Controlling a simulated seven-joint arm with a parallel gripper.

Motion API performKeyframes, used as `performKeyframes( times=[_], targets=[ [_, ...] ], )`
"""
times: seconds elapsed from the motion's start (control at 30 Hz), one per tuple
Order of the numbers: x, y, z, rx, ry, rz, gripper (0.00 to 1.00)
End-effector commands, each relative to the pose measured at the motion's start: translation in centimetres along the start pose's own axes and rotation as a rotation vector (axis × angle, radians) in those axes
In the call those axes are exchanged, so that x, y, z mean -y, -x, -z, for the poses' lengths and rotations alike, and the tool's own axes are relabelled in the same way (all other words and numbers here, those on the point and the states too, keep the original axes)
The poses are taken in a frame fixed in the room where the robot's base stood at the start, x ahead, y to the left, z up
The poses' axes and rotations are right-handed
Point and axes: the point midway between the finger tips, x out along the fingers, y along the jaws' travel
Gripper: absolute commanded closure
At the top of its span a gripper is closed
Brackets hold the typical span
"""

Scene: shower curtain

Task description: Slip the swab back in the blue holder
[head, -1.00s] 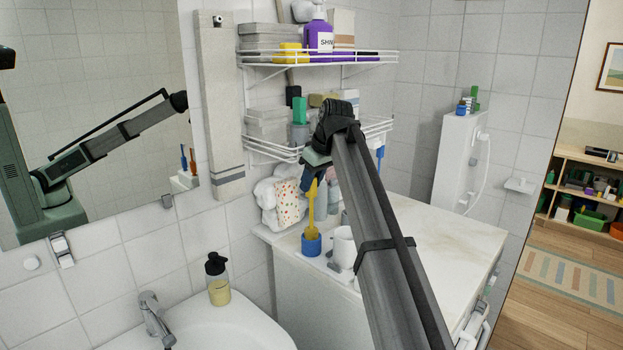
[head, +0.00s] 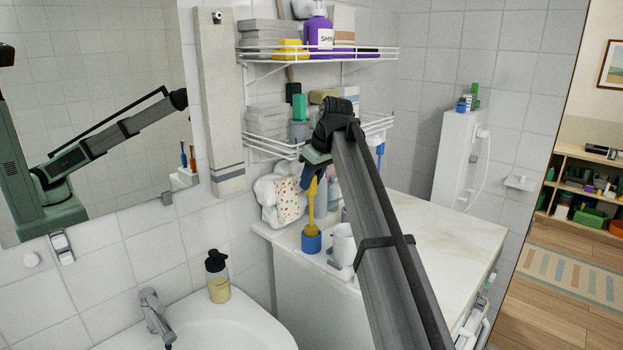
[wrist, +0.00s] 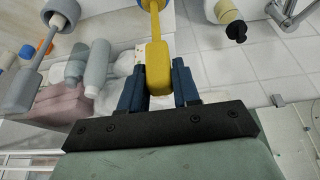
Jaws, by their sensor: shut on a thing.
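The yellow swab (head: 312,205) is upright in the head view, with its wider lower end right at the mouth of the blue holder (head: 311,242). I cannot tell how far it is inside. The holder stands near the front left corner of the white counter. My gripper (head: 311,183) is shut on the upper part of the swab handle. In the wrist view the yellow handle (wrist: 158,68) lies between the two dark blue fingers of my gripper (wrist: 157,85).
A wire shelf (head: 270,146) hangs above. A soap bottle (head: 217,277) stands by the sink. The right side of the counter (head: 440,235) is clear.

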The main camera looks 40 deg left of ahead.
Motion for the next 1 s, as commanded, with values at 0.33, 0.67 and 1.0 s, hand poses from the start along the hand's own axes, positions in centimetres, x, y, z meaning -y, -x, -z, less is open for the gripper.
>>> performKeyframes(
  times=[0.33, 0.67, 1.0],
  targets=[
    [0.0, 0.0, 0.0, -0.001, 0.0, -0.001, 0.64],
    [0.0, 0.0, 0.0, -0.001, 0.0, -0.001, 0.39],
    [-0.1, 1.1, 0.1, -0.002, 0.0, -0.002, 0.39]
  ],
)
